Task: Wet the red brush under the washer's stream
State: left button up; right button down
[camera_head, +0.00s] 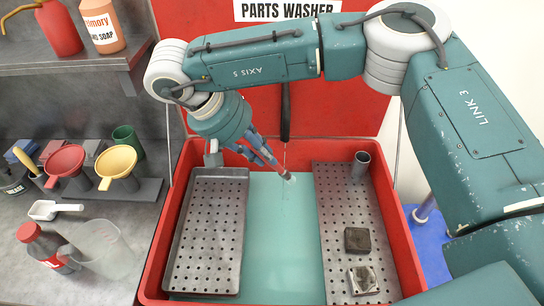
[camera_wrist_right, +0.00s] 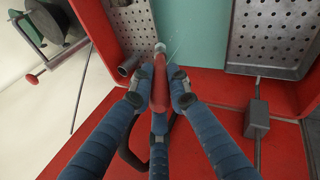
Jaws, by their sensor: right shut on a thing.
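My right gripper (camera_head: 268,157) hangs over the red parts washer (camera_head: 159,250), its blue fingers slanting down to the right. It is shut on the red brush (camera_wrist_right: 159,88), and its fingers flank the handle in the right wrist view (camera_wrist_right: 159,101). In the head view only the brush's lower end (camera_head: 285,174) shows past the fingers. The pale bristle end (camera_wrist_right: 160,47) points down over the teal basin floor (camera_head: 262,240). The black spout (camera_head: 285,112) hangs just behind the brush. A thin water stream (camera_head: 285,158) falls at the bristle end, with fine drops below. My left gripper is out of view.
Perforated trays (camera_head: 240,205) (camera_head: 335,240) flank the open basin middle. The right tray holds a metal cylinder (camera_head: 360,164) and two blocks (camera_head: 357,239) (camera_head: 362,280). Left of the washer are funnels (camera_head: 117,162), a jug (camera_head: 105,250) and a bottle (camera_head: 44,248).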

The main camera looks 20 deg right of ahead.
jog(key=s, duration=0.5)
jog(key=shift+s+d, duration=0.15)
jog(key=shift+s, duration=0.2)
dwell(1.1)
jog(key=s+r+p, duration=0.1)
jog(key=s+r, duration=0.3)
jog(key=s, duration=0.1)
dwell(0.4)
dwell(0.3)
